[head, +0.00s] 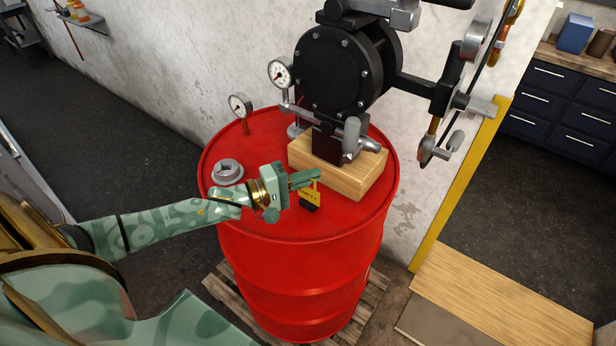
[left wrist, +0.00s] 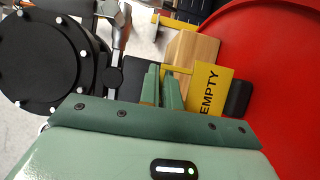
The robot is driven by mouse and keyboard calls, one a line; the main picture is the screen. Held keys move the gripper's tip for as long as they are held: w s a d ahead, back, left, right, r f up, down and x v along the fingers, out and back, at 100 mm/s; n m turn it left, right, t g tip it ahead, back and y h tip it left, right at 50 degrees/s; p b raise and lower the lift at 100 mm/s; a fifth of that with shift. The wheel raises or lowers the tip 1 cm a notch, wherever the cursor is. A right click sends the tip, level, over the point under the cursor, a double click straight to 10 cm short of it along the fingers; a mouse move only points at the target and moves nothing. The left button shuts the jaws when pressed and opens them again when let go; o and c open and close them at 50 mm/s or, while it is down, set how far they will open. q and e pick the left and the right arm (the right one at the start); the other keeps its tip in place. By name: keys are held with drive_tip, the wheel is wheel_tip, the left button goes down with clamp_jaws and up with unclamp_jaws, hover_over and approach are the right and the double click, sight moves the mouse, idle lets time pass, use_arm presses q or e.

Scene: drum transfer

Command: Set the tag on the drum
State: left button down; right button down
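The yellow tag (head: 309,194), which reads EMPTY in the left wrist view (left wrist: 209,88), has a thin yellow loop at its top and a black foot below. It is over the top of the red drum (head: 300,270), in front of the wooden block. My left gripper (head: 316,179) comes in from the left above the drum top. Its two fingers (left wrist: 162,88) are close together at the tag's loop and look shut on it. I cannot tell whether the black foot touches the lid. My right gripper is in neither view.
A black pump (head: 335,75) with dials stands on a wooden block (head: 350,180) on the drum. A grey cap (head: 227,172) and a gauge (head: 240,105) are at the lid's left. The front of the lid is clear. The drum stands on a pallet (head: 372,290).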

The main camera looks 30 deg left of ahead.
use_arm(q)
drive_tip(key=c, duration=1.6)
unclamp_jaws()
drive_tip(key=shift+f, duration=0.1)
drive_tip(key=v, duration=1.2)
drive_tip(key=shift+p, duration=0.35)
